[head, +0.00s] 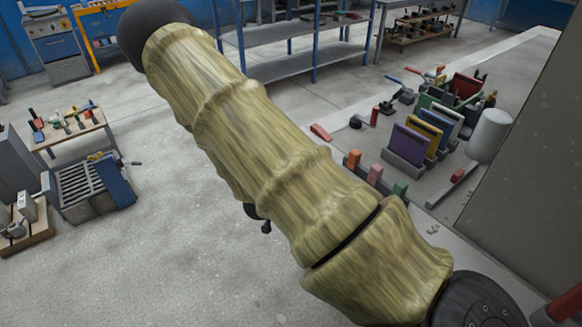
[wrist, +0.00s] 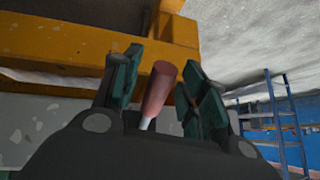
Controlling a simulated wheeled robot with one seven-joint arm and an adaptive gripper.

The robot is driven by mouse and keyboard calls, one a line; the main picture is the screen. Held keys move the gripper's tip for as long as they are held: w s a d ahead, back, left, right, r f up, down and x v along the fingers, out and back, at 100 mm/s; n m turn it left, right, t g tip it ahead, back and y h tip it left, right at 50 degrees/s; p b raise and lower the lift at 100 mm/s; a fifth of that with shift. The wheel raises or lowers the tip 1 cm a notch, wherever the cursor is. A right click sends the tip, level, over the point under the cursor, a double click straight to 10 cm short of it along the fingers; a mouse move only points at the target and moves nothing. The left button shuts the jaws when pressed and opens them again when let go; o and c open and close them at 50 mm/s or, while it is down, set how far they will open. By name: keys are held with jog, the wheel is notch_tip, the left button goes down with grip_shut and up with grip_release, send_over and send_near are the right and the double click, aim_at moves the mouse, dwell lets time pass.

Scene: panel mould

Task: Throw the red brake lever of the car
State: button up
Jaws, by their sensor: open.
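A red lever handle (wrist: 158,88) on a pale shaft stands between the two fingers of my gripper (wrist: 161,64) in the wrist view. It leans slightly to the right. The fingers have dark green pads and are open, with a gap on each side of the handle. I cannot tell how deep the handle sits between them. The lower end of the shaft is hidden behind the gripper's dark body. In the head view my arm fills the middle, and I cannot make out the lever or the fingers there.
A yellow-orange beam (wrist: 60,45) crosses behind the fingers. A blue rack (wrist: 270,105) stands at the right. In the head view, coloured panels in holders (head: 410,143) and a white cylinder (head: 489,136) stand at the right. A grey slotted crate (head: 82,187) stands at the left; floor between is clear.

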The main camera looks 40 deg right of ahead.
jog(key=v, duration=1.1)
jog(key=shift+a+r, duration=0.2)
jog(key=shift+r, duration=0.05)
jog(key=shift+s, duration=0.1)
jog(key=s+a+f+n+y, duration=0.3)
jog(key=s+a+f+n, duration=0.2)
jog(key=s+f+n, duration=0.6)
jog(key=s+a+f+n+g+y, duration=0.1)
jog(key=s+a+f+n+y, duration=0.3)
jog(key=s+a+f+n, duration=0.3)
jog(key=s+a+f, duration=0.1)
jog(key=s+a, duration=0.3)
jog(key=s, duration=0.3)
jog(key=shift+s+a+f+g+y, duration=0.2)
jog(key=shift+a+f+g+y, duration=0.1)
jog(key=shift+g+y, duration=0.1)
